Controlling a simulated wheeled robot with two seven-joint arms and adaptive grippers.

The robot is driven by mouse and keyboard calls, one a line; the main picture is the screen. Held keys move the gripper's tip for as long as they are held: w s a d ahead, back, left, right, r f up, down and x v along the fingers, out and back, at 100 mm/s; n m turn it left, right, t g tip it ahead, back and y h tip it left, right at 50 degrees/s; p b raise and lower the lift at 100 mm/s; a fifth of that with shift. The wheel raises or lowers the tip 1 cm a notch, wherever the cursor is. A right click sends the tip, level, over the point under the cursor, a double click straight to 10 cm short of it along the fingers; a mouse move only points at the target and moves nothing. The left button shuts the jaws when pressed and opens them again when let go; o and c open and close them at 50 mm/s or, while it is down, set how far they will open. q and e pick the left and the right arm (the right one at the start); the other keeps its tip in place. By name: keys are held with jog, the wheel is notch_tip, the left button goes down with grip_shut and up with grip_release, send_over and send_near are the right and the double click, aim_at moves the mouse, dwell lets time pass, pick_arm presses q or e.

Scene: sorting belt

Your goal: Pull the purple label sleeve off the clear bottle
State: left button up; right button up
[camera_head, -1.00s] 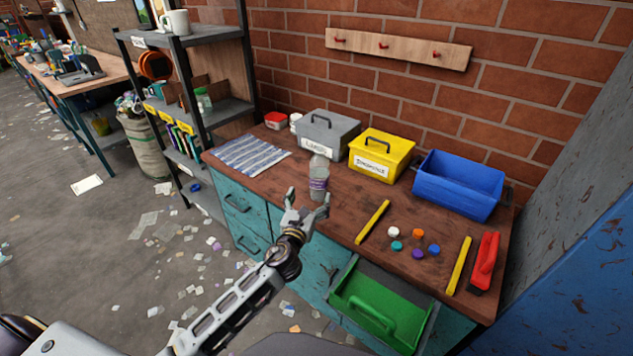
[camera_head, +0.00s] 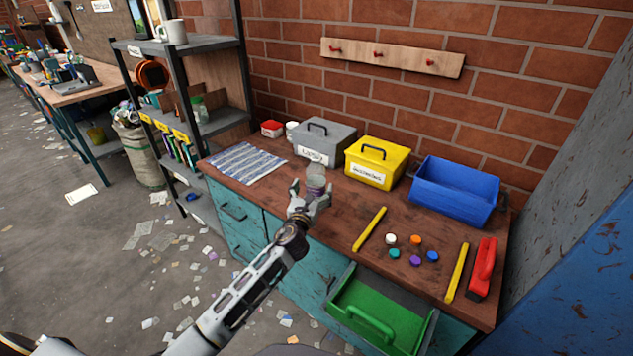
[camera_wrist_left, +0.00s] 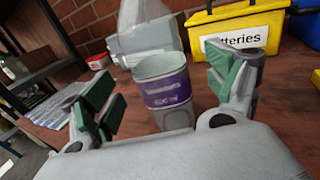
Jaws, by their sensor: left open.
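The clear bottle (camera_head: 316,176) stands upright on the brown workbench, its top above the gripper fingers. Its purple label sleeve (camera_wrist_left: 166,90) wraps the body in the left wrist view and carries pale lettering. In the head view the sleeve is mostly hidden behind the fingers. My left gripper (camera_head: 310,193) is open at the bottle. In the left wrist view its green-padded fingers (camera_wrist_left: 165,95) are on either side of the bottle, with a visible gap on each side. The right gripper is not in view.
Behind the bottle stand a grey box (camera_head: 318,142) and a yellow box (camera_head: 375,160). A blue bin (camera_head: 455,190) is to the right. A yellow bar (camera_head: 369,229) and several coloured caps lie right of the bottle. A green drawer (camera_head: 385,305) is open in front. A striped cloth (camera_head: 243,162) lies left.

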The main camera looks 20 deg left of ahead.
pick_arm(q)
jog(key=shift+w+a, duration=0.1)
jog(key=shift+w, duration=2.45)
